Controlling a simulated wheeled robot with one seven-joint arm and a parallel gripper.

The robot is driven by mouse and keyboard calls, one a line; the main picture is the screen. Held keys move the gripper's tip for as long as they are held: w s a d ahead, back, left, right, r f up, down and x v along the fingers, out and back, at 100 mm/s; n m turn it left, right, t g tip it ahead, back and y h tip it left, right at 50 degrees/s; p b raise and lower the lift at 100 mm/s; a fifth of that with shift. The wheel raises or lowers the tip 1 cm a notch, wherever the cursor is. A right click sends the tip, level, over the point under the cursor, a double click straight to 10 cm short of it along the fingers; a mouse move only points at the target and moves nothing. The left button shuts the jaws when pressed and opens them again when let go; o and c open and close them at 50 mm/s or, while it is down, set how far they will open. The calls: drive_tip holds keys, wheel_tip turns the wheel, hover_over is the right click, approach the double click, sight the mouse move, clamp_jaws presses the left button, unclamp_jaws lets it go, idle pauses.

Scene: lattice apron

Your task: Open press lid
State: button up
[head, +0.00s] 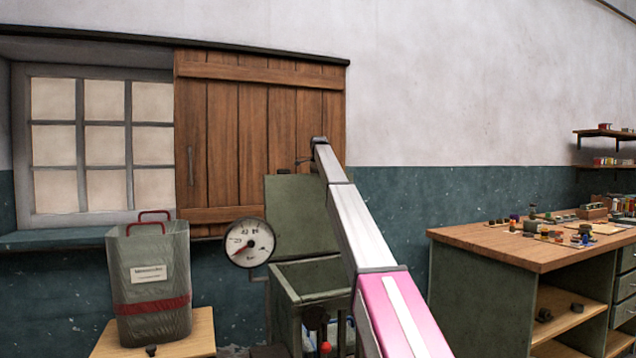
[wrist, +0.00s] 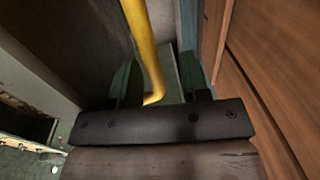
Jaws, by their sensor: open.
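The press is a green box (head: 312,298) in the middle of the head view, its top open. The lid (head: 295,215) is a flat green panel standing about upright at the back of the box. My gripper (head: 308,161) is small and dark in the head view, at the lid's upper right edge. In the wrist view, its dark bolted body spans the bottom. The jaws are open. A yellow bent rod (wrist: 144,45) reaches down near the gripper. I cannot tell what the rod belongs to, or whether the gripper touches the lid.
A round gauge (head: 249,242) sits left of the press. A grey bin (head: 152,310) stands on a wooden stool (head: 204,339) farther left. A wooden shutter (head: 250,140) is close behind, also at the wrist view's right. A workbench (head: 480,244) with small parts stands right.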

wheel_tip(320, 180, up, 11)
drive_tip(key=shift+s+f, duration=0.15)
drive_tip(key=shift+s, duration=0.2)
drive_tip(key=shift+d, duration=0.1)
idle(0.4)
